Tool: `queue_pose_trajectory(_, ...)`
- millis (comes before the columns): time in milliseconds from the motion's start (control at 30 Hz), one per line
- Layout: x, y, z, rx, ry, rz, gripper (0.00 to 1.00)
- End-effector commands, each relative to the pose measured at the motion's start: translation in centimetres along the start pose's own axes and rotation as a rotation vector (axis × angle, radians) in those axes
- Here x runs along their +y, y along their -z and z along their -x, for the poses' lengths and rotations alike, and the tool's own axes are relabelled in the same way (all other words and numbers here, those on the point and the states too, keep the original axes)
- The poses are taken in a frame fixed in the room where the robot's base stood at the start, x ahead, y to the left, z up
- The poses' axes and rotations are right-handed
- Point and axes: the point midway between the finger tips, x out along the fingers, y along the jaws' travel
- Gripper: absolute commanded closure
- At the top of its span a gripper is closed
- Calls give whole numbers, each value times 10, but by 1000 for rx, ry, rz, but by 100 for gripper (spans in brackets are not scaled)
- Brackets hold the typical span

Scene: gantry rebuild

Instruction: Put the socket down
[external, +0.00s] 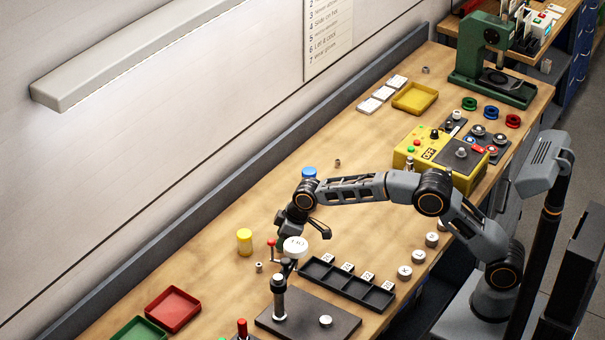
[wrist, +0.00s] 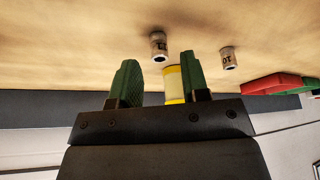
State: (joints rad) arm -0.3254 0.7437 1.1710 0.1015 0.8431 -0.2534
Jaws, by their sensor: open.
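In the wrist view, a metal socket (wrist: 158,46) with a dark printed mark stands just beyond my gripper (wrist: 157,58), between the lines of its two green fingers. The fingers are apart and hold nothing. A second socket marked 10 (wrist: 227,58) stands to the right, outside the fingers. In the external view, my gripper (external: 283,243) is low over the bench, partly hidden behind a round white-faced part. One small socket (external: 259,267) shows on the wood left of it. I cannot make out the nearer socket there.
A yellow cylinder (external: 244,242) stands close by. A dark compartment rack (external: 345,287) with number labels lies to the right. A dark plate with a post (external: 279,298) is in front. A red tray (external: 172,309) and green tray (external: 138,330) lie front left. Bare wood lies further back.

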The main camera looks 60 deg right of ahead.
Motion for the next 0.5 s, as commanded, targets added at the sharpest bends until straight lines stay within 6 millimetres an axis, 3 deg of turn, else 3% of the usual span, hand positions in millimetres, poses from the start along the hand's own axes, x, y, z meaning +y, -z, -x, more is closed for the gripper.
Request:
queue_pose_trajectory(300,0,0,62,2,-1,-1,58)
queue_pose_trajectory(500,0,0,88,0,0,-1,58)
